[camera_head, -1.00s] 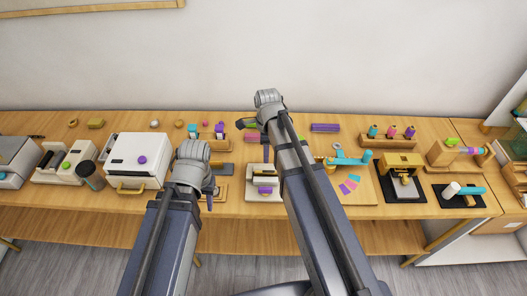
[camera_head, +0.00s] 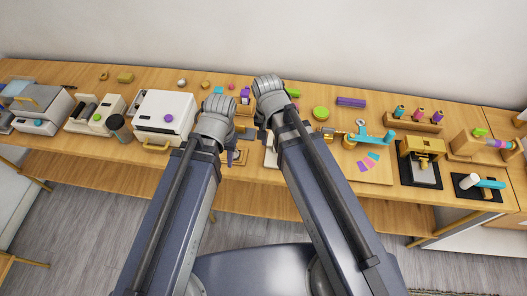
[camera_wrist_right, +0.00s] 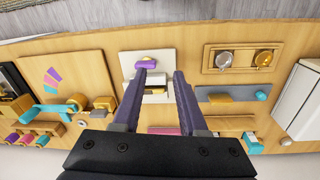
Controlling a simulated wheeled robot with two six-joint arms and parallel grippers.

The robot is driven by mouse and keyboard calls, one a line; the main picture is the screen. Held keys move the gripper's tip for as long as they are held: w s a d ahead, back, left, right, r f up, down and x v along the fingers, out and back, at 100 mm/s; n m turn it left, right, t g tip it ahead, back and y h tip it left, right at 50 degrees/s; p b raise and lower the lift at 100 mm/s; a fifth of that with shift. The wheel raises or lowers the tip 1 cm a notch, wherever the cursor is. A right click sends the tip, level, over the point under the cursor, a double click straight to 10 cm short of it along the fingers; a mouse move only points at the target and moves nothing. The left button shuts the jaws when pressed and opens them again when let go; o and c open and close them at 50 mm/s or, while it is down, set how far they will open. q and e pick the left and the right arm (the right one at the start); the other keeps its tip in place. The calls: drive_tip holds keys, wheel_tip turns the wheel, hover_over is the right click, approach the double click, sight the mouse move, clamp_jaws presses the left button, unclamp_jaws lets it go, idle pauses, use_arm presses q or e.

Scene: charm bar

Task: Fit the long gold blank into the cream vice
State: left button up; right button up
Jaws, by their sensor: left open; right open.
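The cream vice (camera_wrist_right: 130,58) with a purple handle (camera_wrist_right: 154,65) lies beyond my right fingertips in the right wrist view. A small gold piece (camera_wrist_right: 155,91) shows at it between the fingers; I cannot tell whether this is the long gold blank. My right gripper (camera_wrist_right: 159,73) is open, with nothing seen gripped. In the head view my right arm hides most of the vice. My left gripper (camera_head: 232,157) is open, pointing down at the bench's front, left of the right arm. A gold block (camera_head: 125,78) lies at the back left.
A white machine (camera_head: 165,115) stands left of my left arm. A wooden board with a turquoise tool (camera_head: 370,138), a gold press (camera_head: 422,148) and a spool rack (camera_head: 415,122) stand to the right.

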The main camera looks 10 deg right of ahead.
drive_tip(key=s+a+n, duration=0.3)
drive_tip(key=s+n, duration=0.2)
drive_tip(key=n, duration=0.4)
drive_tip(key=shift+s+r+h, duration=0.15)
drive_tip(key=shift+s+h, duration=0.05)
drive_tip(key=shift+h, duration=0.1)
drive_tip(key=shift+d, duration=0.15)
